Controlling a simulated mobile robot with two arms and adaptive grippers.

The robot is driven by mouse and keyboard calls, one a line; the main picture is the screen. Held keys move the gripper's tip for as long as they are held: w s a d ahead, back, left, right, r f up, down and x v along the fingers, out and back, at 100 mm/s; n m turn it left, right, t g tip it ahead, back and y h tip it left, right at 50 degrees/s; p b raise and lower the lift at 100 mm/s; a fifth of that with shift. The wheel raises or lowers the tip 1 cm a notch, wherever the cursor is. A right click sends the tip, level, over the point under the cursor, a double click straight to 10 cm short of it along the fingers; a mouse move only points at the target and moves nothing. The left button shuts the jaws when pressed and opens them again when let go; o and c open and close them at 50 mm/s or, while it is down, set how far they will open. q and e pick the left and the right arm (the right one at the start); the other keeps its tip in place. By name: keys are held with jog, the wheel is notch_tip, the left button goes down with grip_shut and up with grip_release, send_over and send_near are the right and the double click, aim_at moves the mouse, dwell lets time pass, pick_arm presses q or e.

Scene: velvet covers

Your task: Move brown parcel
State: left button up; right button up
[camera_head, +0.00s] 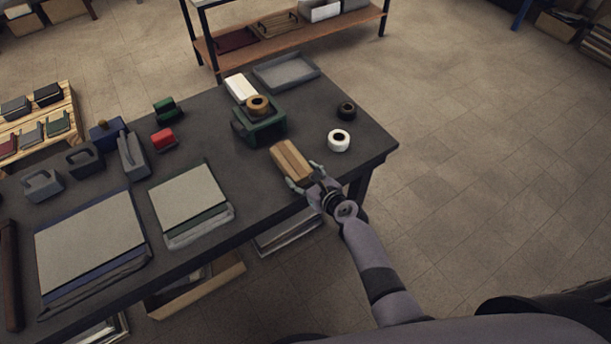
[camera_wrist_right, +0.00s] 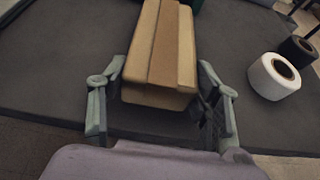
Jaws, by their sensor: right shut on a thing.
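My right gripper (camera_head: 305,182) is shut on the near end of the parcel. In the right wrist view the parcel (camera_wrist_right: 162,50) sits between the two fingers of the right gripper (camera_wrist_right: 160,105), one on each side. I cannot tell whether the parcel touches the table. My left gripper is not in view.
A white tape roll (camera_head: 339,140) and a dark roll (camera_head: 346,110) stand right of the parcel. A green dispenser (camera_head: 260,125) with a brown roll stands behind it. Stacked sheets (camera_head: 190,200) lie to the left. A grey tray (camera_head: 286,70) is at the far edge.

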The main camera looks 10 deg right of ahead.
jog(key=o, duration=1.5)
jog(key=shift+s, duration=0.1)
jog(key=v, duration=1.1)
jog(key=shift+s+r, duration=0.2)
jog(key=shift+s, duration=0.1)
jog(key=shift+d+f, duration=0.1)
